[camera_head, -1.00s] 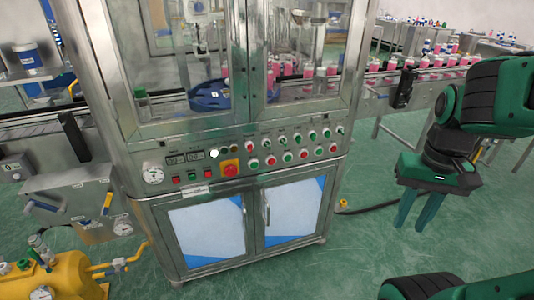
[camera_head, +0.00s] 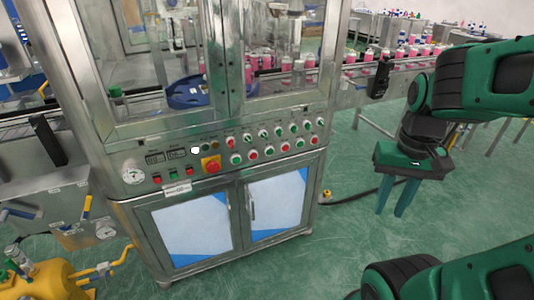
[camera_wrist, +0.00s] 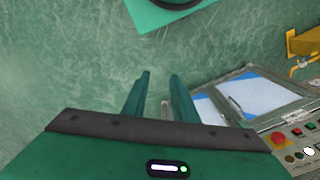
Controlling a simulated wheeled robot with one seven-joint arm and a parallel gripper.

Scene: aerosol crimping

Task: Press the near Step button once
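The machine's control panel (camera_head: 222,150) carries two rows of red and green buttons (camera_head: 270,143). A red stop knob on a yellow plate (camera_head: 211,165) sits left of the middle, with a small button row (camera_head: 173,174) below the displays. The labels are too small to read, so I cannot tell which button is Step. My gripper (camera_head: 394,212) hangs to the right of the cabinet, pointing down, clear of the panel. Its two fingers are apart with nothing between them. In the wrist view my gripper (camera_wrist: 160,75) is over floor, and part of the panel (camera_wrist: 300,135) shows at lower right.
The cabinet doors (camera_head: 278,205) are below the panel, glass guards above it. A conveyor with pink cans (camera_head: 375,68) runs off to the right. A yellow tank (camera_head: 55,278) stands at lower left. A dark cable (camera_head: 355,197) lies on the open green floor right of the cabinet.

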